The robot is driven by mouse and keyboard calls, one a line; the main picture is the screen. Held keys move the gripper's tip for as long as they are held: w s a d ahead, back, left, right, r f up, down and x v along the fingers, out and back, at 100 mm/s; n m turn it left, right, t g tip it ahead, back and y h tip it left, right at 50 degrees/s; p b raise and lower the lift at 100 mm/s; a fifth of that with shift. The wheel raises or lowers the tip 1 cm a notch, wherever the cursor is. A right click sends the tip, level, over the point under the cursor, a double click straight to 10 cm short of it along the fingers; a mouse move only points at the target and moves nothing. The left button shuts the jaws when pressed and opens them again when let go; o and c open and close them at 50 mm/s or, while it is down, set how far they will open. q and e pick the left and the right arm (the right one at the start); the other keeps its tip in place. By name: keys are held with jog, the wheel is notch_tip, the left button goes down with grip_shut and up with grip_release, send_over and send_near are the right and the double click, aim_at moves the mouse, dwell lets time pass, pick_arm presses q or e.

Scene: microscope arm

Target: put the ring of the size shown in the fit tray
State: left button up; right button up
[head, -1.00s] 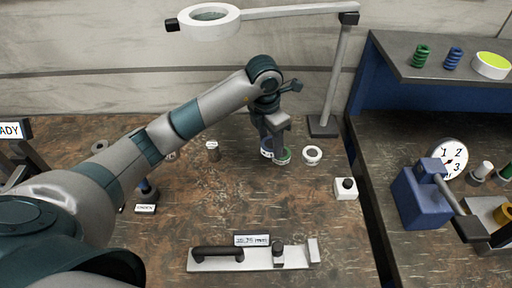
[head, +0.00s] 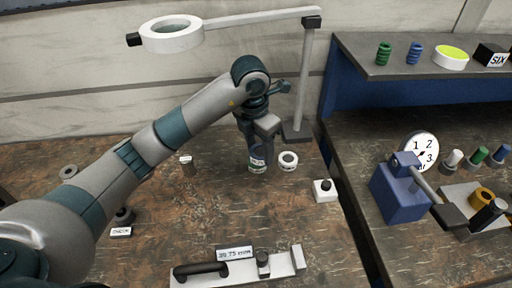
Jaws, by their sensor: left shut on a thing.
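My left gripper (head: 257,150) points down at the back middle of the bench. A white ring (head: 288,160) with a dark centre lies just to the right. A measuring tool (head: 218,272) at the front carries a small display (head: 234,253) that seems to read 39.75 mm. No tray is clearly marked as the fit tray. My right gripper is out of view.
A lamp ring (head: 172,33) hangs on its post behind. A white block with a black knob (head: 325,195) is to the right, and a blue device (head: 398,195) stands on the right bench. A "CHECK" label (head: 121,232) is at left.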

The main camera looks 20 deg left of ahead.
aim_at(260, 155)
pick_arm(q)
jog(key=shift+s+r+m+p, duration=0.2)
jog(key=shift+r+m+p, duration=0.25)
jog(key=shift+m, duration=0.45)
jog(key=r+m, duration=0.1)
jog(key=m, duration=0.1)
jog(key=s+r+m+p, duration=0.1)
jog(key=m, duration=0.1)
jog(key=shift+s, duration=0.1)
jog(key=s+a+r+m+g+p, duration=0.1)
jog(key=s+r+m+p, duration=0.2)
jog(key=m, duration=0.9)
jog(key=s+a+r+m+g+p, duration=0.1)
jog(key=s+r+m+p, duration=0.2)
jog(key=s+m, duration=0.6)
jog(key=shift+a+r+m+g+y, duration=0.35)
jog(key=shift+r+m, duration=0.45)
jog(key=shift+m, duration=0.8)
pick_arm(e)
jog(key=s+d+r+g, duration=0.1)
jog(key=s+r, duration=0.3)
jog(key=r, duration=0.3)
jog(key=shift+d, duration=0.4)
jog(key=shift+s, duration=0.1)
